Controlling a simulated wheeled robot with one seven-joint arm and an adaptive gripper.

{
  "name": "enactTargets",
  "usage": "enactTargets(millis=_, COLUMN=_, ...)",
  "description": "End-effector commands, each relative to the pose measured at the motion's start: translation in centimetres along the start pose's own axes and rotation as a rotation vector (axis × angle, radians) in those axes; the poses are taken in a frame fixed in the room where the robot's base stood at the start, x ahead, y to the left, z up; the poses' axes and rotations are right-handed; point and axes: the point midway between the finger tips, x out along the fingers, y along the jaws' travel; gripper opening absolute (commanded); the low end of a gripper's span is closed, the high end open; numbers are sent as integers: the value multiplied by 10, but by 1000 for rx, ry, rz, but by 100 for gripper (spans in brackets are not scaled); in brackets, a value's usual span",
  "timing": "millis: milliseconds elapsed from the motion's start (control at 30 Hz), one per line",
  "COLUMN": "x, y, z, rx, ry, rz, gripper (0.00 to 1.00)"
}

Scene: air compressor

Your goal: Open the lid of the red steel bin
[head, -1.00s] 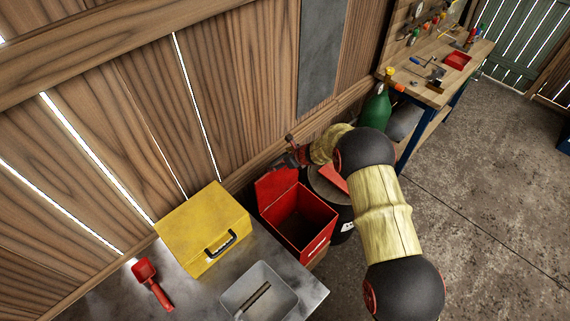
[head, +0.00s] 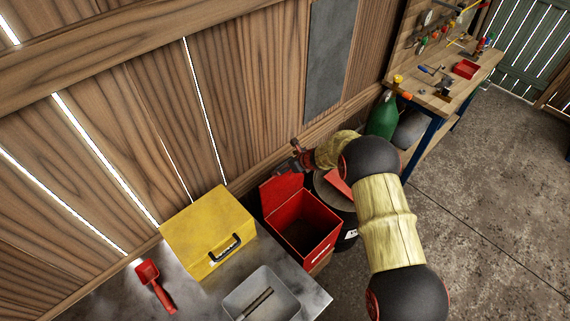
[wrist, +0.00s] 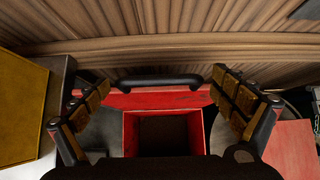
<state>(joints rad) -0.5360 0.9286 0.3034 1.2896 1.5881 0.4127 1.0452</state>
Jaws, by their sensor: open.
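The red steel bin (head: 318,234) stands at the right end of the grey bench, its dark inside showing from above. Its red lid (head: 282,192) is raised at the back, toward the plank wall. In the wrist view the open bin (wrist: 130,130) lies straight ahead, with the red lid (wrist: 118,100) as a band behind it. A black bar handle (wrist: 160,81) runs along the lid's upper edge. My gripper (wrist: 160,95) is open, with the handle between its spread padded fingers and nothing clamped. In the head view my gripper (head: 292,162) is just above the lid's upper edge.
A yellow box (head: 207,232) sits left of the bin, with a grey tray (head: 262,292) in front and a red scoop (head: 155,287) farther left. A dark drum (head: 348,215) and green bottle (head: 383,116) stand to the right. The plank wall is close behind; concrete floor is free at right.

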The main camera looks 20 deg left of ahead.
Motion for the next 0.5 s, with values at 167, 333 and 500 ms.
enactTargets(millis=167, x=-6, y=0, z=-1, rx=1, ry=1, rz=0, gripper=96)
enactTargets(millis=333, x=-29, y=0, z=1, rx=0, ry=0, rz=-1, gripper=96)
enactTargets(millis=500, x=-60, y=-1, z=0, rx=1, ry=0, rz=-2, gripper=96)
